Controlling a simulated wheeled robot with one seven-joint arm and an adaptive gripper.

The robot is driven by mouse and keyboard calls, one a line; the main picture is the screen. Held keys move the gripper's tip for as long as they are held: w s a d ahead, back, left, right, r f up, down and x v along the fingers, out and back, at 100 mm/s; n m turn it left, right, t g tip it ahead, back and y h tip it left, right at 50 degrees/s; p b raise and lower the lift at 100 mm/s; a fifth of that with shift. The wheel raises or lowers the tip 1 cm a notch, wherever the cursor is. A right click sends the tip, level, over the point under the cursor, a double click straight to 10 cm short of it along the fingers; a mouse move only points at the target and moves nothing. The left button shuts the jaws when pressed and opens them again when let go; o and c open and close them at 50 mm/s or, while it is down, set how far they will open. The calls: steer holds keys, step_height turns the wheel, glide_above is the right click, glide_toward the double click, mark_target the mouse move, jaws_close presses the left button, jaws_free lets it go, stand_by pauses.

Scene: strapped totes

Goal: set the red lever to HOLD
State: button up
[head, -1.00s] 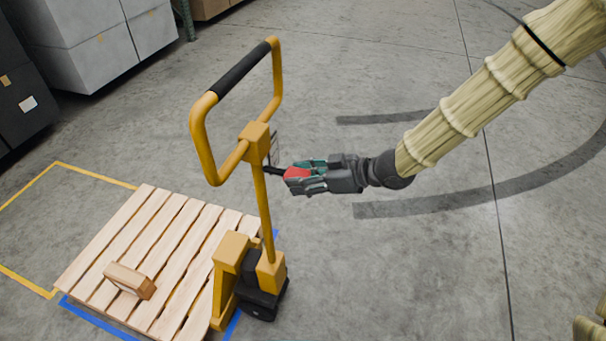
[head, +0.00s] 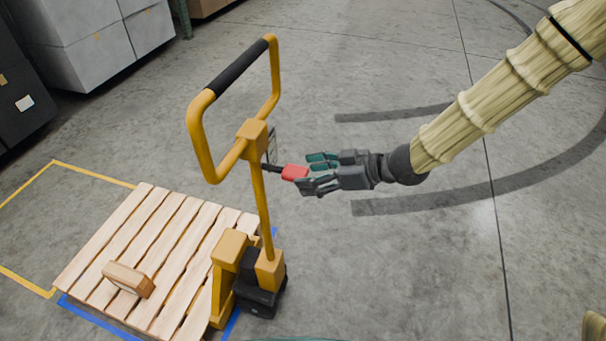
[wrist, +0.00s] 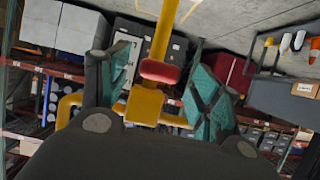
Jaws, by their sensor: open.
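The red lever (head: 294,172) sticks out to the right from the yellow handle post of a pallet jack (head: 253,139) on a dark stem. A small plate stands behind the stem; its markings are too small to read. In the wrist view the red lever (wrist: 160,72) lies between the two green-padded fingers (wrist: 163,88), with a gap on either side. I cannot tell which setting the lever is at.
A wooden pallet (head: 190,225) with a small wooden block (head: 129,279) sits at the jack's base, by blue and yellow floor lines. Grey boxes (head: 90,40) stand at the back left. The floor to the right is clear.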

steer(key=v, duration=0.9)
steer(key=shift+a, duration=0.1)
steer(key=s+d+f+m+h, duration=0.2)
steer(key=s+f+m, duration=0.1)
steer(key=f, duration=0.5)
steer(key=s+d+f+m+h, duration=0.15)
steer(key=f+m, duration=0.25)
steer(key=f, duration=0.4)
steer(key=s+d+f+m+h, duration=0.1)
steer(key=s+f+m+h, duration=0.15)
steer(key=f, duration=0.55)
steer(key=s+d+f+m+g+h, duration=0.1)
steer(key=s+d+f+m+h, duration=0.1)
steer(key=s+f, duration=0.3)
steer(key=s+d+f+m+g+h, duration=0.1)
steer(key=s+d+f+m+h, duration=0.1)
steer(key=s+d+f, duration=0.3)
steer(key=s+d+f+m+g+h, duration=0.1)
steer(key=s+d+f, duration=0.3)
steer(key=s, duration=0.8)
steer(key=shift+f+m+h, duration=0.45)
steer(key=shift+f+h, duration=0.15)
steer(key=shift+h, duration=0.3)
steer(key=shift+d, duration=0.1)
